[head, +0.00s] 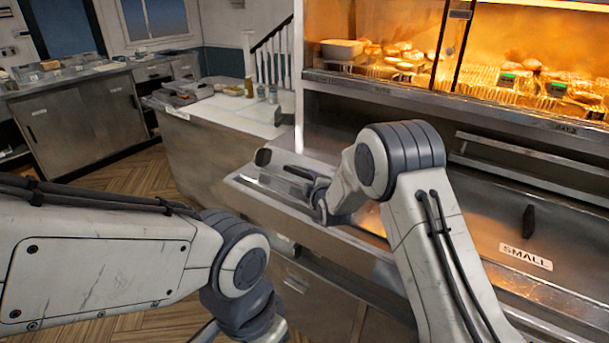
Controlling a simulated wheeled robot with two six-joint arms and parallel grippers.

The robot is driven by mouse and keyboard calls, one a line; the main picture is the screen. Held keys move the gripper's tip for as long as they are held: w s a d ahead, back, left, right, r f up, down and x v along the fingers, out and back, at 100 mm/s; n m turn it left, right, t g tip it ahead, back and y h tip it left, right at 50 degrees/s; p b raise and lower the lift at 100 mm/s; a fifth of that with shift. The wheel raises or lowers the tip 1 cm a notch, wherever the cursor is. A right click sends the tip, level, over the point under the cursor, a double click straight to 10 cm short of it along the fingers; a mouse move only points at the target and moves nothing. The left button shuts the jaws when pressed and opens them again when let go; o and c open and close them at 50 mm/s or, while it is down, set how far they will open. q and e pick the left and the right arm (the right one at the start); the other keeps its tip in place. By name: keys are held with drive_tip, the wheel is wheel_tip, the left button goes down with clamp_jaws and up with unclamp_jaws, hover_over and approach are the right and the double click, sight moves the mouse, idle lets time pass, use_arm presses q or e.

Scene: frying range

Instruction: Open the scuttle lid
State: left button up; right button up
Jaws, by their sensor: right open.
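A sloping stainless steel lid (470,225) with a white "SMALL" label (526,256) and a dark upright handle (528,222) is on the range at the right. It looks closed. I cannot tell for sure whether this is the scuttle lid. My right gripper (283,172) is open at the range's left end, over the steel counter edge and well left of the dark handle. My right forearm hides part of the range's middle. My left arm reaches in at the lower left; its fingers are not in view.
A lit glass-fronted warming cabinet (400,60) with food stands above the range. A white-topped counter (225,112) with small jars and trays is behind on the left. A steel cupboard (85,120) stands at the far left. Wooden floor (140,180) shows between them.

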sight(305, 176)
drive_tip(key=p+x, duration=0.1)
drive_tip(key=x, duration=0.7)
drive_tip(key=shift+p, duration=0.3)
clamp_jaws()
idle(1.1)
